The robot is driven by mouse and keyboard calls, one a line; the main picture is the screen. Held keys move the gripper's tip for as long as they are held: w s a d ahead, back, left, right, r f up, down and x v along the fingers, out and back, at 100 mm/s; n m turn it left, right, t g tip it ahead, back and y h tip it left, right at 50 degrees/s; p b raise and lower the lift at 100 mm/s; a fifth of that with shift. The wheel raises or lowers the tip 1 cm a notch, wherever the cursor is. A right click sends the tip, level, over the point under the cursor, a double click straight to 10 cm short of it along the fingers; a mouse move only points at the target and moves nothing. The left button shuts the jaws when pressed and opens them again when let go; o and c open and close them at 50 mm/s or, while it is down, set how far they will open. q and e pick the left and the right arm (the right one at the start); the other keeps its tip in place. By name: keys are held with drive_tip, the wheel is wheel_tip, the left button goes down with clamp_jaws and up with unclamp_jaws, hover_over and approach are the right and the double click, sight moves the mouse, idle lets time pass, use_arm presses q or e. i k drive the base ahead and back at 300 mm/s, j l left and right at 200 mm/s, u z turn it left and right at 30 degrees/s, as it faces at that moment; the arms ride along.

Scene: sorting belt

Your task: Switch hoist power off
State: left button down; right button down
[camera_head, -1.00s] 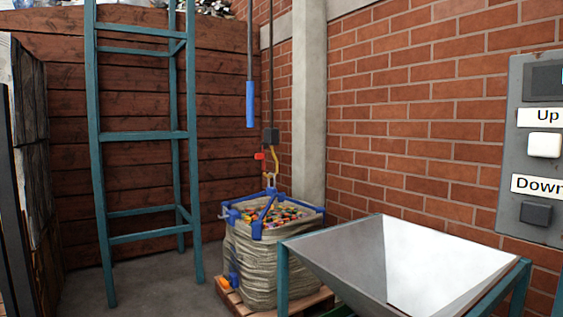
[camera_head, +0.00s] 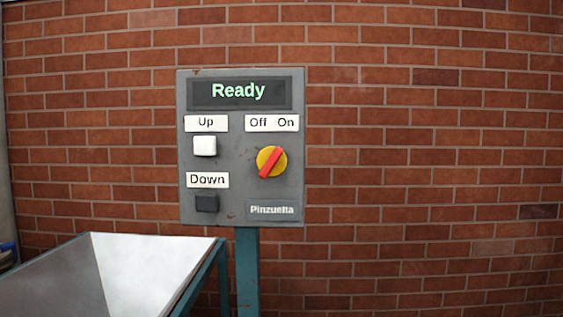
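The grey hoist control panel (camera_head: 240,208) stands on a teal post in front of a brick wall, near the middle of the view. Its display (camera_head: 239,91) reads "Ready" in green. The power switch (camera_head: 271,161) is a yellow round knob with a red handle, below the "Off On" label (camera_head: 272,122). The red handle is tilted, its upper end to the right toward "On". The white Up button (camera_head: 205,146) and the dark Down button (camera_head: 206,203) are on the panel's left side. Neither of my grippers is in view.
A metal hopper (camera_head: 140,270) with a teal frame stands at the lower left, close to the panel's post (camera_head: 247,270). The brick wall (camera_head: 430,180) fills the background. No objects show to the right of the panel.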

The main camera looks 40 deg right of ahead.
sight(272, 161)
drive_tip(key=z, duration=1.45)
